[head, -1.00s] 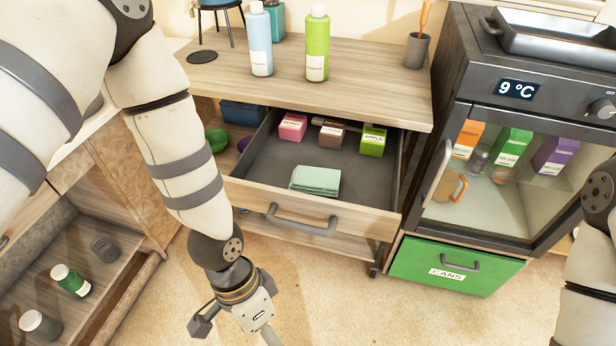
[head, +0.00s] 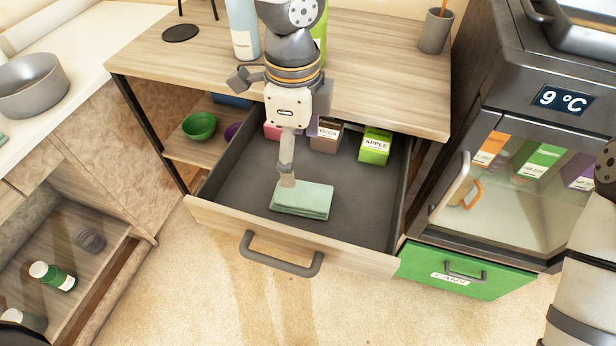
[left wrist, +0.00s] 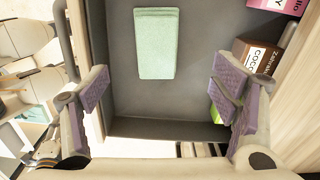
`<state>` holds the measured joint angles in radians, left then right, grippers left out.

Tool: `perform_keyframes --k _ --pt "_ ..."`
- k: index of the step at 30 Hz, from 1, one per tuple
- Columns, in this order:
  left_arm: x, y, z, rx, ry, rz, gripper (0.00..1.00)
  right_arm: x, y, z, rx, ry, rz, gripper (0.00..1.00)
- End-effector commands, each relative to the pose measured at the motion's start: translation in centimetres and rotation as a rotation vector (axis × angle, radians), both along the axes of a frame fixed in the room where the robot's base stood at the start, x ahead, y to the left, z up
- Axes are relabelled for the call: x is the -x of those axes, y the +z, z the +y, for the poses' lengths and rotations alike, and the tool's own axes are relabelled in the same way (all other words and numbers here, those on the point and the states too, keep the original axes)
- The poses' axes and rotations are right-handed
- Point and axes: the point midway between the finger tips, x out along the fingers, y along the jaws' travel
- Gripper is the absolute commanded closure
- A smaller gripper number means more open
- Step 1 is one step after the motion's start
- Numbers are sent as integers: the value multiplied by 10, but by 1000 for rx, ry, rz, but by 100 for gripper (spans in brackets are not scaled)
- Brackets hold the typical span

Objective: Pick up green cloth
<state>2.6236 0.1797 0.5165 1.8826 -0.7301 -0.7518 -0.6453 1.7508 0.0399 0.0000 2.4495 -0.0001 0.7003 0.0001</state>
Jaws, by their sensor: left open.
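The green cloth (head: 302,200) is pale green and folded flat. It lies on the dark floor of the open drawer (head: 236,192), near the drawer's front. My left gripper (head: 287,165) is over the drawer in the head view, and its visible finger overlaps the cloth's upper edge. In the left wrist view the cloth (left wrist: 156,44) lies beyond the fingers, toward the top of the picture. The left gripper (left wrist: 160,100) is open there, with nothing between its purple pads. Only an arm of mine shows at the right edge of the head view; the right gripper is out of view.
A green APPLE box (head: 375,146), a brown COCOA box (head: 326,135) and a pink box (head: 272,132) stand at the drawer's back. The tabletop (head: 380,75) above holds bottles and a grey cup (head: 436,31). A cooler (head: 500,220) stands close on the right.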

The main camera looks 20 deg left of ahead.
Motion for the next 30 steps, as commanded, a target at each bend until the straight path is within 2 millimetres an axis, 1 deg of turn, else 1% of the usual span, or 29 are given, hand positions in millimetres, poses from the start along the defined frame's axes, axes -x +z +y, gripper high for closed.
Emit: perform_keyframes --k 1,3,6,8,12,15,18,23,24,26,27,29,30 --pt "2 -18 0 -2 -2 13 20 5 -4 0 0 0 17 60" --pt "2 -33 0 0 -1 13 20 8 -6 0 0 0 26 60" --pt "1 -47 0 0 1 10 20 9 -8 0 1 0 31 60" --pt "1 -53 -1 0 -1 8 20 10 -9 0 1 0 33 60" --pt "-1 -81 -6 1 0 12 20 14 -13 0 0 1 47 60" --pt "-1 -96 -7 0 0 9 20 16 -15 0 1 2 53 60" --pt "-2 -102 -7 0 0 5 20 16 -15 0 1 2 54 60" --pt "-2 -101 -7 1 1 2 20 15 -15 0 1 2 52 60" --pt "-2 -101 -7 1 1 2 22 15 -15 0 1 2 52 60" --pt "-2 -101 -7 1 1 2 36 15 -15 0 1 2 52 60" --pt "-2 -101 -7 1 1 2 45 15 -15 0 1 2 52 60" --pt "-2 -101 -7 1 1 2 59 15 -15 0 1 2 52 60" --pt "-2 -101 -7 1 1 3 67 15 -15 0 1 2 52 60"
